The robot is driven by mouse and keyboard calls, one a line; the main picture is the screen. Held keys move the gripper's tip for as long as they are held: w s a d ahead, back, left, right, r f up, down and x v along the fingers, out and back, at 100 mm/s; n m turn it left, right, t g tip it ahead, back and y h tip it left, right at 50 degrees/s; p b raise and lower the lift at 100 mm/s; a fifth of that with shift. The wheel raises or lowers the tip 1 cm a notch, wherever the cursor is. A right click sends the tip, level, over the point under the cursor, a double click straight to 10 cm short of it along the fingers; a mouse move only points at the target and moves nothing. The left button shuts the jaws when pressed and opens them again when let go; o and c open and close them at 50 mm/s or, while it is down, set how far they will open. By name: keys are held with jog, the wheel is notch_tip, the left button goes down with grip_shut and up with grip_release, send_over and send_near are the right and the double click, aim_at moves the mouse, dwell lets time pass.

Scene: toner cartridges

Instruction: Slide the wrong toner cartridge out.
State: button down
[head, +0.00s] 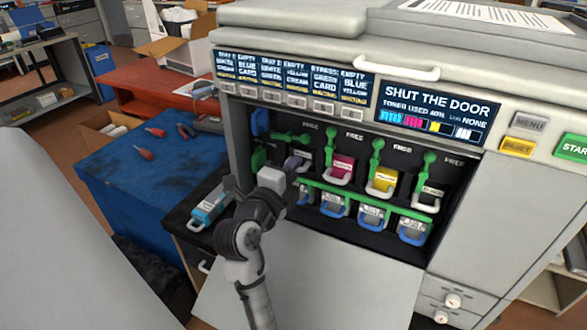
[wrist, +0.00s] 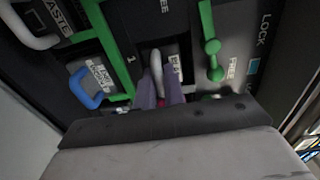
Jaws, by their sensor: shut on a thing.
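The open copier (head: 478,160) has a row of cartridge slots. My gripper (head: 297,161) is at the leftmost slot, and in the wrist view its purple-grey fingers (wrist: 160,90) are closed on the pale handle (wrist: 157,63) of the cartridge there. That cartridge's white label (head: 305,156) shows partly; its body colour is hidden. To its right sit a magenta cartridge (head: 343,165), a yellow cartridge (head: 383,180) and a dark cartridge (head: 432,190) with a pale handle. A cyan cartridge (head: 209,207) lies outside on the dark surface left of the copier.
Green levers (head: 377,158) stand by the slots; one green lever (wrist: 211,50) is close to my gripper. A green rail and blue-handled boxes (head: 334,206) lie below. The lowered door (head: 330,275) spreads in front. A blue table (head: 130,185) holds red-handled tools.

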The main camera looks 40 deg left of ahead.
jog(key=b+v, duration=0.2)
jog(key=v, duration=1.7)
jog(key=shift+s+d+b, duration=0.2)
jog(key=shift+s+b, duration=0.1)
jog(key=shift+s, duration=0.05)
jog(key=c, duration=1)
grip_release()
jog(key=shift+b, duration=0.45)
jog(key=p+v, duration=0.1)
jog(key=v, duration=0.6)
jog(key=shift+p, duration=0.35)
jog(key=shift+w, duration=0.1)
